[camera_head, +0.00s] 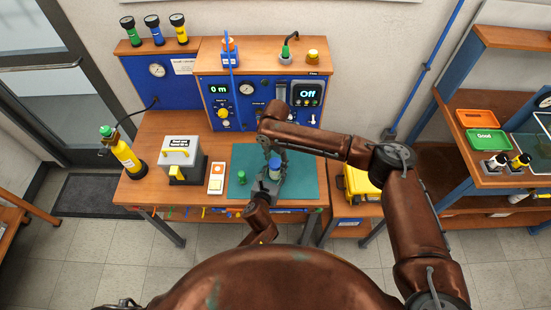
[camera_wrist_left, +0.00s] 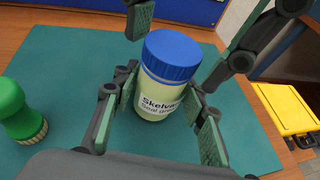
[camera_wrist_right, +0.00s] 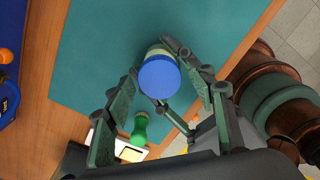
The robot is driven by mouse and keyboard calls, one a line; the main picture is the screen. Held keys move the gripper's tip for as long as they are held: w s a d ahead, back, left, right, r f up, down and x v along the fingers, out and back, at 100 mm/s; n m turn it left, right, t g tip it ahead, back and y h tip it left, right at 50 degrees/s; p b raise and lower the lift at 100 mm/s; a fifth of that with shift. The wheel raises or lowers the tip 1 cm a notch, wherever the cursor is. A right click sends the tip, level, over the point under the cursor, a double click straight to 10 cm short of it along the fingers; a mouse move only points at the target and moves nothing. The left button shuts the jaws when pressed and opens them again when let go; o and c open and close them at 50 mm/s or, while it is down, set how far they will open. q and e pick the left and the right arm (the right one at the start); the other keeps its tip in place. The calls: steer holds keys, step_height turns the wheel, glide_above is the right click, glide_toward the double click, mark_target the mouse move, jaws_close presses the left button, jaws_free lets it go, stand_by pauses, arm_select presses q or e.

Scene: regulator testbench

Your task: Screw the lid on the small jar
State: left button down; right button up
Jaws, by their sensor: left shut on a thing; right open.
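The small jar (camera_wrist_left: 157,101) is pale yellow-green with a "Seal grease" label and stands upright on the green mat (camera_wrist_left: 65,70). Its blue lid (camera_wrist_left: 172,55) sits on top and looks level; how tightly it is seated I cannot tell. The lid also shows in the head view (camera_head: 275,162) and from above in the right wrist view (camera_wrist_right: 159,79). My left gripper (camera_head: 269,183) is shut on the jar body, with a finger on either side below the lid. My right gripper (camera_wrist_right: 168,82) is open above the jar, its fingers apart on either side of the lid.
The blue instrument panel (camera_head: 245,120) stands behind the mat.

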steer(key=c, duration=1.2)
steer(key=m, duration=0.6)
steer(key=shift+f+m, duration=0.1)
steer(key=shift+m, duration=0.3)
steer(key=m, duration=0.3)
steer(key=shift+m, duration=0.4)
steer(key=m, duration=0.4)
steer(key=o, duration=1.4)
step_height(320, 180, up, 12)
steer(key=shift+r, duration=0.1)
